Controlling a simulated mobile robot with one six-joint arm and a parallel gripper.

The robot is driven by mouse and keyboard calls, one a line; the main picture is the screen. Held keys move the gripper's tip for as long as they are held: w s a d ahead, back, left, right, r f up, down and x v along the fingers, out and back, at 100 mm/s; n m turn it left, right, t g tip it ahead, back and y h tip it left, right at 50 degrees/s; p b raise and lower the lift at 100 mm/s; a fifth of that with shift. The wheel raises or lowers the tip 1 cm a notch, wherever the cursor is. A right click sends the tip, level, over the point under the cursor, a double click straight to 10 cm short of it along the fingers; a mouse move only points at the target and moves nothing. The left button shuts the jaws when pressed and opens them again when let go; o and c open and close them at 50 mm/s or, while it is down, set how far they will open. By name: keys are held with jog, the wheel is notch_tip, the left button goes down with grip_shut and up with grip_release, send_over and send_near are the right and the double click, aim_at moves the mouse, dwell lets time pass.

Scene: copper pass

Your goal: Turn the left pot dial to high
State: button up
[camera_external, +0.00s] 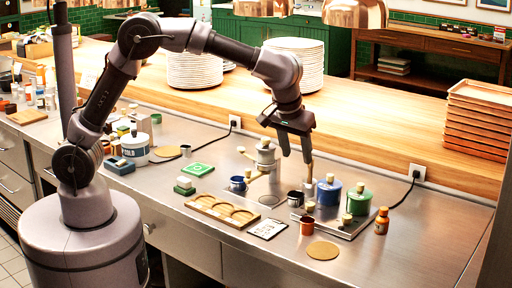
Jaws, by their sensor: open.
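A blue pot (329,191) and a green pot (358,201) stand side by side on a low metal unit (330,228). A small cream knob (310,207) sits in front of the blue pot, which is the left of the two. A similar knob (347,219) sits in front of the green pot. The marks and the setting of either knob are too small to tell. My gripper (296,152) points down, open and empty, above and slightly left of the blue pot, apart from the left knob. A thin tan upright piece (309,184) shows just below one finger.
A dark cup (295,198) and an orange cup (307,225) stand close by the left knob. A grey machine with a tan handle (265,157) and a blue cup (237,184) are to the left. An amber bottle (382,221) stands right.

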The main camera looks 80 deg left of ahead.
aim_at(310, 204)
jog(key=shift+n, duration=0.6)
jog(key=b+x, duration=0.1)
jog(key=x, duration=0.5)
jog(key=w+b+x, duration=0.1)
jog(key=b+x, duration=0.1)
jog(key=x, duration=0.5)
jog(key=b+x, duration=0.2)
jog(key=x, duration=0.4)
jog(key=shift+w+d+f, duration=0.1)
jog(key=shift+w+d, duration=0.1)
jog(key=shift+d, duration=0.05)
grip_shut()
